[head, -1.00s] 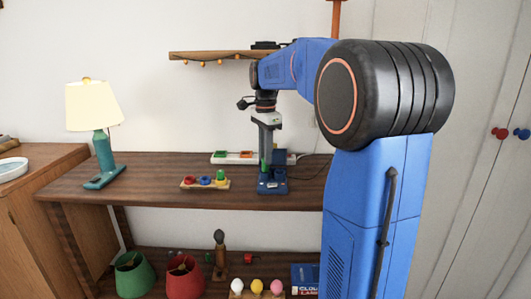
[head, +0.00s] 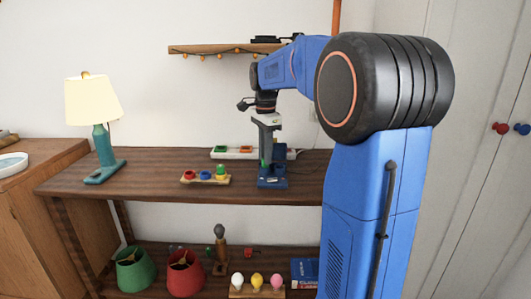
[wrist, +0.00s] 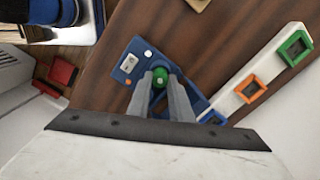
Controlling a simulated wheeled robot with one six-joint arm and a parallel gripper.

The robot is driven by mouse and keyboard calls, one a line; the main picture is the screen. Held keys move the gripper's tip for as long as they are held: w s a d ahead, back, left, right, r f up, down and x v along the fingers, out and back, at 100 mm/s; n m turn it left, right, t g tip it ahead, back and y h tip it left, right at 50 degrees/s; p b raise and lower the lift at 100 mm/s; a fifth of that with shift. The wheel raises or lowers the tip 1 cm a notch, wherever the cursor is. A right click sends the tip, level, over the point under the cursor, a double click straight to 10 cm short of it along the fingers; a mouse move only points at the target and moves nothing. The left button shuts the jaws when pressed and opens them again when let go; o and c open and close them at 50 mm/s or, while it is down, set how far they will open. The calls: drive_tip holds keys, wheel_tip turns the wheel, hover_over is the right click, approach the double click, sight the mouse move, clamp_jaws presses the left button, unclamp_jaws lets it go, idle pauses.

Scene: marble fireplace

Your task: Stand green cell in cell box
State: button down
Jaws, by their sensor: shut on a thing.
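The blue cell box (head: 272,183) stands near the front of the wooden shelf top. It also shows in the wrist view (wrist: 130,66), with pale buttons at one end. My gripper (head: 265,162) points straight down over the box and is shut on the green cell. The green cell (wrist: 160,78) shows its round top between the fingertips (wrist: 161,82) in the wrist view. The cell looks upright. Its lower end is hidden, so I cannot tell whether it touches the box floor.
A white strip with coloured square frames (head: 222,154) lies behind the box. A wooden holder with red, blue and green pieces (head: 205,179) stands to the left. A teal lamp (head: 103,150) stands further left. Shelf top between lamp and holder is clear.

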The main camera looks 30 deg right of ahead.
drive_tip(key=shift+f, duration=0.45)
drive_tip(key=c, duration=1.5)
unclamp_jaws()
wheel_tip(320, 180, up, 17)
drive_tip(key=shift+r, duration=0.2)
drive_tip(key=s+a+f+n+t, duration=0.1)
drive_tip(key=s+a+f+n, duration=0.4)
drive_tip(key=s, duration=0.3)
drive_tip(key=s+a+f+n+t, duration=0.1)
drive_tip(key=s+a+f+n, duration=0.45)
drive_tip(key=s, duration=0.25)
drive_tip(key=s+a+f+n+t, duration=0.1)
drive_tip(key=s+f+n, duration=0.1)
drive_tip(key=s+f, duration=0.2)
drive_tip(key=s+a+f+n+t, duration=0.1)
drive_tip(key=s+a+f+n, duration=0.1)
drive_tip(key=s+f, duration=0.3)
drive_tip(key=s+a+f+n, duration=0.2)
drive_tip(key=s+f+n, duration=0.2)
drive_tip(key=f, duration=0.4)
drive_tip(key=shift+s+a+f+n+t, duration=0.15)
drive_tip(key=shift+s+f+n+t, duration=0.1)
drive_tip(key=shift+s+t, duration=0.25)
